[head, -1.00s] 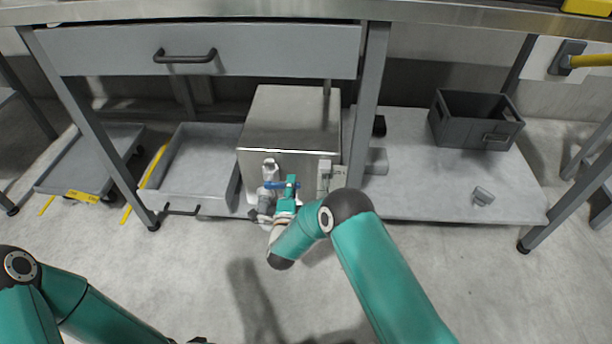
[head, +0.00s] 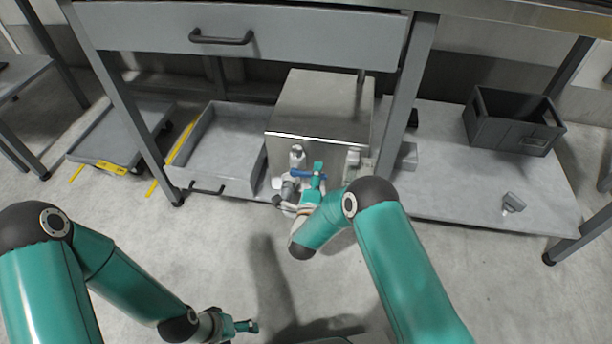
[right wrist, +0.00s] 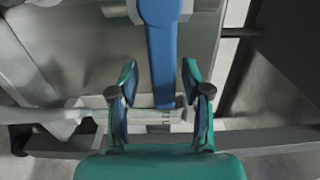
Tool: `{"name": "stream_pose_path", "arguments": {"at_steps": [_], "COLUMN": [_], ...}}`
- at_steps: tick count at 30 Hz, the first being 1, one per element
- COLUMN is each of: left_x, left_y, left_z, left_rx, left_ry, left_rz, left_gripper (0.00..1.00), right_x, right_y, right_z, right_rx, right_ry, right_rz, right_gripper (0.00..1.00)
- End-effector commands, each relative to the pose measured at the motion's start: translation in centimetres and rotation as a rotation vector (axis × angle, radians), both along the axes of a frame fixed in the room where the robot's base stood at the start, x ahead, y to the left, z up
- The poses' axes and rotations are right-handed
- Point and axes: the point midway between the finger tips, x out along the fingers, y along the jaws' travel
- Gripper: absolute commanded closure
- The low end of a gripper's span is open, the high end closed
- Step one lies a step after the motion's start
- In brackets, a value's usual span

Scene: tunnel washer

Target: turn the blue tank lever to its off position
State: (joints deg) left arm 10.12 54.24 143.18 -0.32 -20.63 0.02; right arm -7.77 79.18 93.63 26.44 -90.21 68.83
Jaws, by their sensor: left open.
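The steel tank (head: 322,108) stands on the low shelf under the bench. The blue lever (head: 308,174) is on its front, partly covered by my right gripper (head: 318,176) in the head view. In the right wrist view the blue lever (right wrist: 164,60) runs straight down the picture between the two fingers of my right gripper (right wrist: 160,80). That gripper is open, with a gap visible on each side of the lever. My left gripper (head: 242,327) is open and low at the bottom of the head view, well away from the tank.
A grey tray (head: 222,150) is left of the tank. A dark crate (head: 512,120) and a small grey block (head: 512,203) are on the shelf (head: 450,160) at right. A table leg (head: 408,100) stands right beside the tank. The floor in front is clear.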

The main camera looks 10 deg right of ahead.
Motion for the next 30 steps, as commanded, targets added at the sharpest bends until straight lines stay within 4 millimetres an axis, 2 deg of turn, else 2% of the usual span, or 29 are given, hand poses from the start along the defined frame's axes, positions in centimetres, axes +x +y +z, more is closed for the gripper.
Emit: {"name": "stream_pose_path", "arguments": {"at_steps": [7,11,24,30], "left_x": [0.0,0.0,0.0,0.0], "left_y": [0.0,0.0,0.0,0.0], "left_z": [0.1,0.1,0.1,0.1], "left_rx": [0.000,0.000,0.000,0.000], "left_ry": [-0.001,0.000,0.000,0.000], "left_rz": [0.000,0.000,0.000,0.000], "left_gripper": [0.29,0.29,0.29,0.29], "right_x": [-0.2,-1.1,-8.5,-10.6], "right_y": [-0.2,0.2,3.1,3.8], "right_z": [0.0,0.0,-0.1,-0.1], "right_rx": [-0.001,-0.002,-0.003,-0.001], "right_ry": [0.000,0.002,0.002,0.001], "right_rz": [-0.005,-0.004,-0.001,-0.003], "right_gripper": [0.52,0.52,0.52,0.52]}}
